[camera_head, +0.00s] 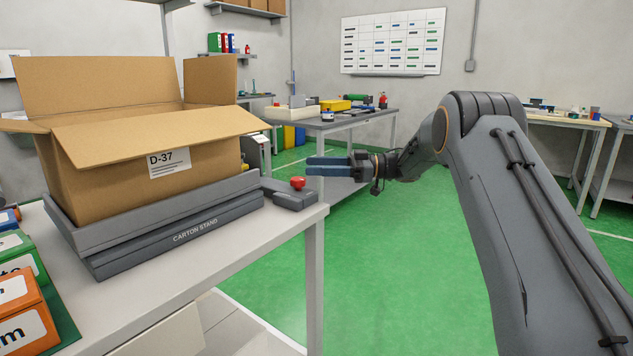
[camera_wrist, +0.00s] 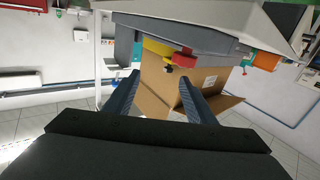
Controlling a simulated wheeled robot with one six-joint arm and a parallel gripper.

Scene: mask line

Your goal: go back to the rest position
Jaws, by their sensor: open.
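My gripper (camera_head: 310,166) is extended to the left above the green floor, just off the table's right end. Its two blue-grey fingers point toward the carton side. In the wrist view the fingers (camera_wrist: 159,82) stand apart with nothing between them. My arm fills the right of the head view. An open cardboard carton (camera_head: 110,183) labelled D-37 sits on the grey carton stand (camera_head: 190,232), left of my gripper and apart from it. The carton also shows, turned over, beyond the fingers in the wrist view (camera_wrist: 207,78).
A red button (camera_head: 297,183) on a grey box is at the near table's (camera_head: 235,262) right end, close to my gripper. Orange and green boxes (camera_head: 22,310) lie at lower left. A workbench (camera_head: 335,121) stands behind. Green floor (camera_head: 400,270) is clear between table and arm.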

